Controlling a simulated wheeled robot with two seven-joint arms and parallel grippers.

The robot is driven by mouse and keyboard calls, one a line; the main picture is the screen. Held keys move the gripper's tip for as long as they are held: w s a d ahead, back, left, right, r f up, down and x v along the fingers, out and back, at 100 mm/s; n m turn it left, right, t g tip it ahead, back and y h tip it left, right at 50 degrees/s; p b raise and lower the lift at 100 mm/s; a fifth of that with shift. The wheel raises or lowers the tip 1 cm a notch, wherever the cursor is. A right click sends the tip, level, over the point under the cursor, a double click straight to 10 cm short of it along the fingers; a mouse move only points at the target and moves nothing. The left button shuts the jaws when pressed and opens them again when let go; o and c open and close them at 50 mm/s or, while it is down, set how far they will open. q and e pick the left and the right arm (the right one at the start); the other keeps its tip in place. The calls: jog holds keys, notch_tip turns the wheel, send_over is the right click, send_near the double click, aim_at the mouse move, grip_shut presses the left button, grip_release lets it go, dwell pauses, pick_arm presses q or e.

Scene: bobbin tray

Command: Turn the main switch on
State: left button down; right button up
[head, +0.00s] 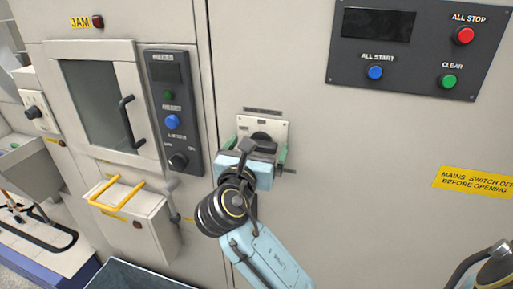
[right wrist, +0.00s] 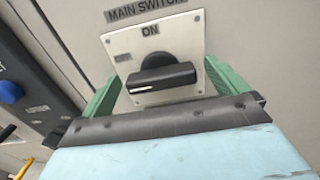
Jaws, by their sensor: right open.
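The main switch is a black rotary knob (right wrist: 165,78) on a pale square plate (head: 275,127). In the right wrist view the plate carries ON at the top and a fainter label at the left. The knob's bar lies roughly level, with a white mark at its left end, on the side of the fainter label. My right gripper (head: 261,150) is in front of the plate, open, with one green finger on each side of the knob. The fingers look apart from the knob. In the head view my gripper hides the plate's lower part.
A dark panel with a blue button (head: 172,122) and a door handle (head: 128,122) are left of the switch. A control panel (head: 345,60) is at the upper right. A yellow-handled box (head: 150,215) projects at the lower left.

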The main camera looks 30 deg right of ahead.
jog(key=c, duration=1)
